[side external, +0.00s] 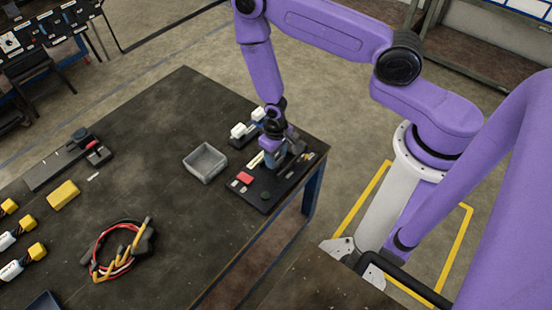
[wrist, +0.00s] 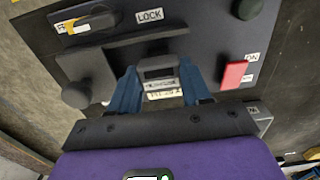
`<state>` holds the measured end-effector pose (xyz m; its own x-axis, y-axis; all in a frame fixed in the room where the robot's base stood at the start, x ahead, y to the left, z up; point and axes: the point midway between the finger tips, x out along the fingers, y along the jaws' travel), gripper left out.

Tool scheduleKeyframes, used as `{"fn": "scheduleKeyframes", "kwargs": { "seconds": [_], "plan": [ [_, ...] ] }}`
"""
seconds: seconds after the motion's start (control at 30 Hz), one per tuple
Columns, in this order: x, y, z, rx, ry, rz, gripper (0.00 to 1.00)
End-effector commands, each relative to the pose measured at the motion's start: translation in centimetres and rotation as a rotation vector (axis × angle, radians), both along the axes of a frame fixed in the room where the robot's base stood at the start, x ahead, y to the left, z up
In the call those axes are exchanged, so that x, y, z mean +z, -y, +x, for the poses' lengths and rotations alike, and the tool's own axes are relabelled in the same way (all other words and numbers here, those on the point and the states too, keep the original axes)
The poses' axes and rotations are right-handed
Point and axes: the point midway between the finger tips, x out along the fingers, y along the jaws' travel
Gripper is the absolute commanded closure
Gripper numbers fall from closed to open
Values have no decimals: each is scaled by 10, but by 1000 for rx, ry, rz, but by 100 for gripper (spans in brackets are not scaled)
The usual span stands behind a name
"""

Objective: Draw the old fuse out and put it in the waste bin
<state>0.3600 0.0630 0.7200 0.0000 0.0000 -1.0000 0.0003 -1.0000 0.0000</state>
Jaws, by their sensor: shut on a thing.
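My gripper (side external: 281,160) is over the black panel (side external: 262,196) near the table's right corner. In the wrist view my gripper's blue fingers (wrist: 160,86) stand on both sides of a small dark grey block, the old fuse (wrist: 158,68), and are shut on it. White labels show just below the block, between the fingers. I cannot tell whether the fuse is still seated in the panel. The waste bin, an open grey box (side external: 189,170), stands on the table just left of the panel and looks empty.
A red switch (wrist: 234,75) sits close to the right finger, with a black knob (wrist: 246,8) above it. A raised black bar (wrist: 140,45) lies beyond the fingers. White-topped parts (side external: 240,130) stand behind the panel. A cable bundle (side external: 120,250) lies farther left.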

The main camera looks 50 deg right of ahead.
Motion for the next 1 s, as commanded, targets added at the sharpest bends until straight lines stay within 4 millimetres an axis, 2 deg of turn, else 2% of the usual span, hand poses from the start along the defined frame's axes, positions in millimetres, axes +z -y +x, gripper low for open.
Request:
{"fn": "scheduleKeyframes", "kwargs": {
  "seconds": [1.0],
  "plan": [
    [35,0,0,0,1,0,100]
  ]
}}
